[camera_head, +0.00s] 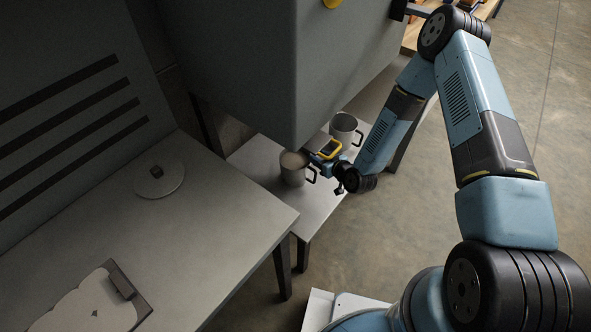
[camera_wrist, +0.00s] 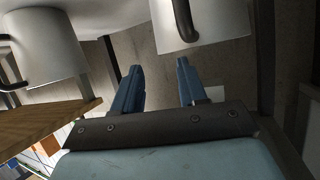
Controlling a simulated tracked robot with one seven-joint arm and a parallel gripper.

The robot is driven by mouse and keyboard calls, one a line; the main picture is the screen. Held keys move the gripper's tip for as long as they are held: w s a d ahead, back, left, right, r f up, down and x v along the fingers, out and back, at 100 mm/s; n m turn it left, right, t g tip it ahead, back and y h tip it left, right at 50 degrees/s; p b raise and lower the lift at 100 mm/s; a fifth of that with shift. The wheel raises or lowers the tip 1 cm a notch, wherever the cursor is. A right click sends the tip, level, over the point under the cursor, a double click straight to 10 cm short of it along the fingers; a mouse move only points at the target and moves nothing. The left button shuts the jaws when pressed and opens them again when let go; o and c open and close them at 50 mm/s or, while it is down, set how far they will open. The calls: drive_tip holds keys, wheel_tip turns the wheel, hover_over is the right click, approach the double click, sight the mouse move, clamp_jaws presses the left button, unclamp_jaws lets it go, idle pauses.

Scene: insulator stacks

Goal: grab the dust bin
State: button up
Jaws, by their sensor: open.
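Two grey, mug-like containers with dark handles stand on a low bench in the head view, the nearer one (camera_head: 292,174) and the farther one (camera_head: 340,136). I cannot tell whether either is the dust bin, and nothing else in view clearly looks like one. My gripper (camera_wrist: 158,68) is open, with nothing between its two blue fingers in the wrist view. In the head view it is by the containers, close to the nearer one's rim. The wrist view shows one container at left (camera_wrist: 48,45) and another at upper right (camera_wrist: 215,22), near the fingertips.
A large grey cabinet (camera_head: 250,60) overhangs the back of the low bench (camera_head: 310,205). A grey table (camera_head: 215,220) at left holds a round disc (camera_head: 158,180) and a white-topped tray (camera_head: 95,305). Concrete floor (camera_head: 545,130) is open at right.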

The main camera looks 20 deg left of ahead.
drive_tip(key=shift+x, duration=2.9)
drive_tip(key=shift+s+f, duration=0.15)
drive_tip(key=shift+c, duration=0.4)
clamp_jaws()
drive_tip(key=shift+s, duration=0.1)
